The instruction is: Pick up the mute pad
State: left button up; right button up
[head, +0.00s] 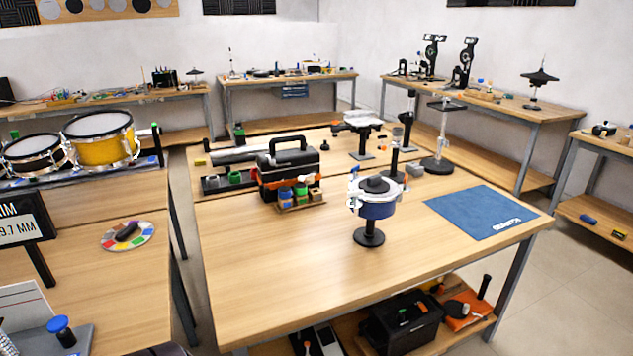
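A small blue drum (376,209) with a pale head and metal rim stands on a black round-footed stand (369,238) on the middle table. A dark round pad (374,185) lies on its head and looks like the mute pad; its fine detail is too small to tell. A white and blue clip-like piece (353,196) sits at the drum's left rim. Neither of my grippers shows in the head view.
The wooden table (290,290) is bare in front of the drum. A blue mat (480,212) lies to the right. A black toolbox (287,168) with coloured jars (301,194) stands behind left. Taller stands (442,140) rise behind. A yellow drum (100,140) is on the left table.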

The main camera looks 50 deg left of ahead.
aim_at(374, 185)
jog(key=u, duration=1.25)
